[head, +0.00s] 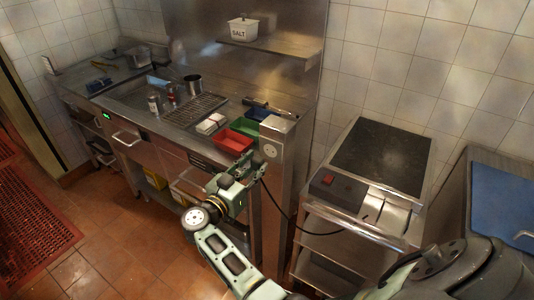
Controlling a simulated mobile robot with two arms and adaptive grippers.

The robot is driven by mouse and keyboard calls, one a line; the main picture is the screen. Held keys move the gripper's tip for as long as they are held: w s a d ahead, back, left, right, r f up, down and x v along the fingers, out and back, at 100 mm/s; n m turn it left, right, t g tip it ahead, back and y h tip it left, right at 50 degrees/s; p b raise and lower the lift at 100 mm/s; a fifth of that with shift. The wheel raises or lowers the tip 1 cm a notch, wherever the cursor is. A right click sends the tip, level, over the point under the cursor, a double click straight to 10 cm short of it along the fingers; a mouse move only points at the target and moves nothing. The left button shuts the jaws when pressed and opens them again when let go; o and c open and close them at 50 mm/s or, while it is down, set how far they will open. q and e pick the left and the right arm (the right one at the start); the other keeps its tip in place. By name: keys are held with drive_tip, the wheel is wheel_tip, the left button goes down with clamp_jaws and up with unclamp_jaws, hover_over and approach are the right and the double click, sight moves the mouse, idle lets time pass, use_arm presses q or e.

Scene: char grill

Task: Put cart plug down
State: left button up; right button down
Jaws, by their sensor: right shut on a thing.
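My right gripper (250,168) is at the front right corner of the steel counter, just in front of the grey socket box (279,142). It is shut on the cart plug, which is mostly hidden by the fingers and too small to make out. A black cable (289,216) hangs from beside the gripper and runs right to the cart (364,238). The cart carries a dark flat griddle plate (382,155) and a red switch. A round socket face shows on the box, close to the gripper. I cannot tell whether the plug touches it. My left gripper is not in view.
Red (235,141) and green (245,127) trays, a grill grate (194,110) and a metal pot (193,85) stand on the counter. A salt container (242,29) is on the wall shelf. A blue board (503,198) lies at the right.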

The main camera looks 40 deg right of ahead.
drive_tip(key=shift+a+f, duration=0.2)
drive_tip(key=shift+a, duration=0.15)
